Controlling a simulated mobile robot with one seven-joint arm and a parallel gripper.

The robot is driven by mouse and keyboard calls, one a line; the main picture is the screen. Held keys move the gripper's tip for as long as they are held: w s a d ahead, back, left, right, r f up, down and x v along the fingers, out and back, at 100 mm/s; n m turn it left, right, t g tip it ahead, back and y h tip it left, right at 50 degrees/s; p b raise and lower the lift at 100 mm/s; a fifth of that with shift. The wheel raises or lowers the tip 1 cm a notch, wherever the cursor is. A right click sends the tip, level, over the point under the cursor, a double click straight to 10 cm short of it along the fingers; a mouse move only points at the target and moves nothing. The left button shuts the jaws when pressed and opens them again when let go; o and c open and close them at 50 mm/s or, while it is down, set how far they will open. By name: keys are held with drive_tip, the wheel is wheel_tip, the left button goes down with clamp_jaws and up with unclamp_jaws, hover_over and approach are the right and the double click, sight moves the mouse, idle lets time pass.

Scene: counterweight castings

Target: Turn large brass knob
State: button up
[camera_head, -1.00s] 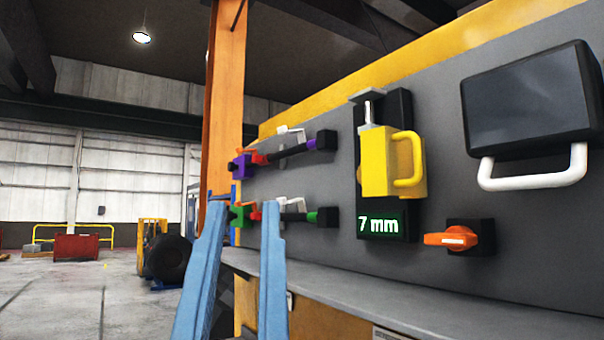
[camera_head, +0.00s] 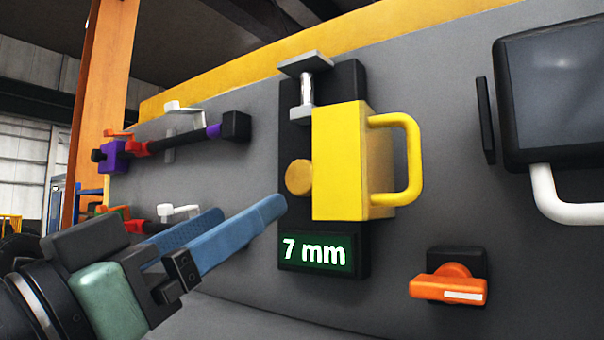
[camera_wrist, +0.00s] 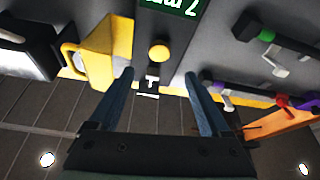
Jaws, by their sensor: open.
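The large brass knob (camera_head: 299,177) is round and dull gold. No contact with the knob shows.
An orange rotary switch (camera_head: 448,288) is at lower right. A dark screen (camera_head: 550,95) with a white handle is at right. Left of the plate are clamp-like rods with purple (camera_head: 113,155) and red parts. A grey metal bracket (camera_head: 306,85) stands above the knob.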

sight(299, 181)
drive_tip(key=p+x, duration=0.5)
drive_tip(key=x, duration=0.5)
drive_tip(key=shift+w+d+r, duration=0.15)
drive_tip(key=shift+d+r, duration=0.1)
drive_tip(key=shift+w+d+p, duration=0.15)
drive_tip(key=shift+w+p, duration=0.2)
drive_tip(key=shift+w, duration=0.05)
drive_tip(key=shift+c, duration=0.2)
clamp_jaws()
drive_tip(key=shift+f+m+b, duration=0.1)
drive_tip(key=shift+m+b, duration=0.2)
drive_tip(key=shift+b, duration=0.15)
